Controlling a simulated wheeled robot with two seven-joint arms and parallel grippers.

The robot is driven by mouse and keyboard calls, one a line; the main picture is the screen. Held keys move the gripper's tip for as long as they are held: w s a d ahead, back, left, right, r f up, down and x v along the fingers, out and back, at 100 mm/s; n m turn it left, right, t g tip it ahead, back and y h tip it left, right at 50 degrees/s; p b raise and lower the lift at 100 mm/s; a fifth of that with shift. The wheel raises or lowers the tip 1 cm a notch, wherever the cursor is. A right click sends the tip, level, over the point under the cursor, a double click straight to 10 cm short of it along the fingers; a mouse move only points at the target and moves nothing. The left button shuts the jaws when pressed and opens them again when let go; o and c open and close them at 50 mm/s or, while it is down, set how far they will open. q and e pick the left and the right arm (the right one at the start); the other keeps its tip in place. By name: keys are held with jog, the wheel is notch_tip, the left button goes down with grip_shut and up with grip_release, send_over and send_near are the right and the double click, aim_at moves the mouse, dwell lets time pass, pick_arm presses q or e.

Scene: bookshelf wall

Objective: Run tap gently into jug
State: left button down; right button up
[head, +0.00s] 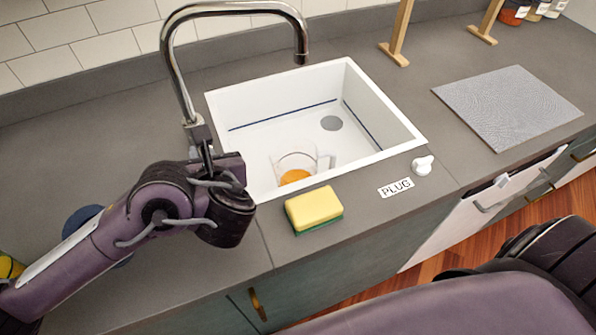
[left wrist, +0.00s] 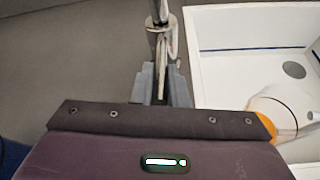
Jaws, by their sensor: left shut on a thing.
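The chrome tap (head: 176,75) arches over the white sink (head: 222,112), its spout end over the sink's far part. No stream shows under the spout. The clear jug (head: 290,156) stands in the sink near the front wall, with its handle to the right and something orange low in it. In the left wrist view the jug (left wrist: 285,112) is partly hidden by my gripper body. My left gripper (left wrist: 161,84) is shut on the tap's lever (left wrist: 161,45), beside the sink's left edge. My right gripper is out of view.
A yellow and green sponge (head: 314,207) lies on the counter before the sink. A PLUG label (head: 396,187) and a white knob (head: 422,165) are to its right. A grey textured board (head: 510,105) lies farther right. Wooden posts (head: 398,35) stand at the back.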

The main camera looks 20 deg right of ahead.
pick_arm(q)
jog(key=shift+a+f+m+h+b, duration=0.15)
jog(key=shift+a+m+h+b, duration=0.2)
jog(key=shift+b, duration=0.2)
jog(key=shift+a+m+h+b, duration=0.4)
jog(key=shift+m+h+b, duration=0.15)
jog(key=shift+h+b, duration=0.25)
